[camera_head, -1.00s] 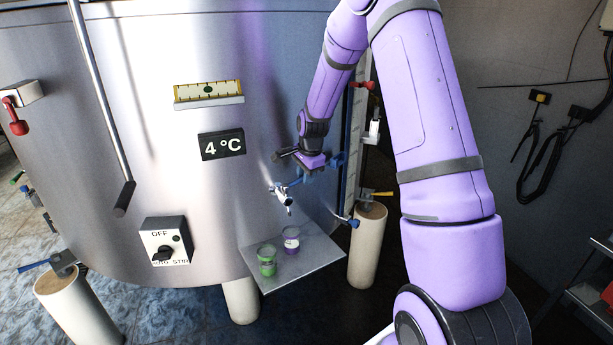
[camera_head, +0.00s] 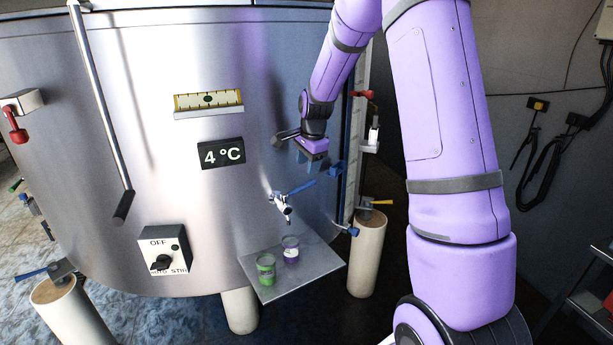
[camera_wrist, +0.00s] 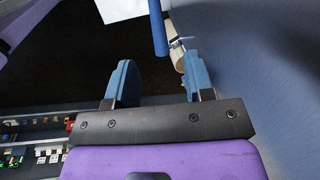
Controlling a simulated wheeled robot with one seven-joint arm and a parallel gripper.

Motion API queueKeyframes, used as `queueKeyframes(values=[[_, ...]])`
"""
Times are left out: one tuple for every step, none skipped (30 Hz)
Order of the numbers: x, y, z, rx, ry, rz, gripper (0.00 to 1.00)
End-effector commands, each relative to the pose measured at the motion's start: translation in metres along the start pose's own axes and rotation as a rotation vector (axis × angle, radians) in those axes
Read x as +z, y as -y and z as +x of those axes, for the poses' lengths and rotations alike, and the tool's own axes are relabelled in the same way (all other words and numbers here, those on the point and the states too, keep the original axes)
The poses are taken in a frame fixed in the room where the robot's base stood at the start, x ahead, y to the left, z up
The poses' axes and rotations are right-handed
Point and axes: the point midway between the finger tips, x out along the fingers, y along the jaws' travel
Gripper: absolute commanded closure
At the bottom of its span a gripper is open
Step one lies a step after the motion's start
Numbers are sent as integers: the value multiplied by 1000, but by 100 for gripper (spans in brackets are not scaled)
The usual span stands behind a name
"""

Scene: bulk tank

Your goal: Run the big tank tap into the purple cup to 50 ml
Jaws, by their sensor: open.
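The big tank tap (camera_head: 283,203) sticks out low on the steel tank's front, with a blue lever (camera_head: 303,187) pointing right. The purple cup (camera_head: 291,252) stands upright on a metal shelf (camera_head: 313,272), roughly below the spout. Its fill level is too small to read, and no stream shows from the tap. My gripper (camera_head: 318,163) is above the lever, apart from it. In the wrist view my gripper (camera_wrist: 160,84) is open with nothing between its blue fingers; a blue bar, probably the lever (camera_wrist: 158,28), lies beyond them.
A green cup (camera_head: 266,269) stands just left of the purple cup. The tank (camera_head: 90,170) carries a 4 °C display (camera_head: 221,153) and a switch box (camera_head: 164,250). A gauge strip with a red lever (camera_head: 362,95) and a pale post (camera_head: 367,255) stand to the right.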

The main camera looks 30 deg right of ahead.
Motion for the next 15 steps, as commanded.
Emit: queueKeyframes(values=[[0, 1, -8, -3, -1, 0, 52], [0, 0, -12, -2, -1, 0, 52], [-1, 0, -17, -2, -1, 0, 52], [-1, 0, -20, -2, -2, 1, 52], [-1, 0, -22, -2, -1, 1, 52], [-1, 0, -24, -1, -1, 0, 52], [0, 0, -26, 0, -1, 1, 52], [0, 0, -27, 0, 0, 0, 52], [0, 0, -28, 1, 0, 0, 52], [0, 0, -28, 1, 0, 0, 52], [0, 0, -29, 1, 0, 0, 52], [0, 0, -29, 1, 0, 0, 52], [0, 0, -29, 1, 0, 0, 52], [0, 0, -29, 1, 0, 0, 52], [0, 0, -29, 1, 0, 0, 52]])
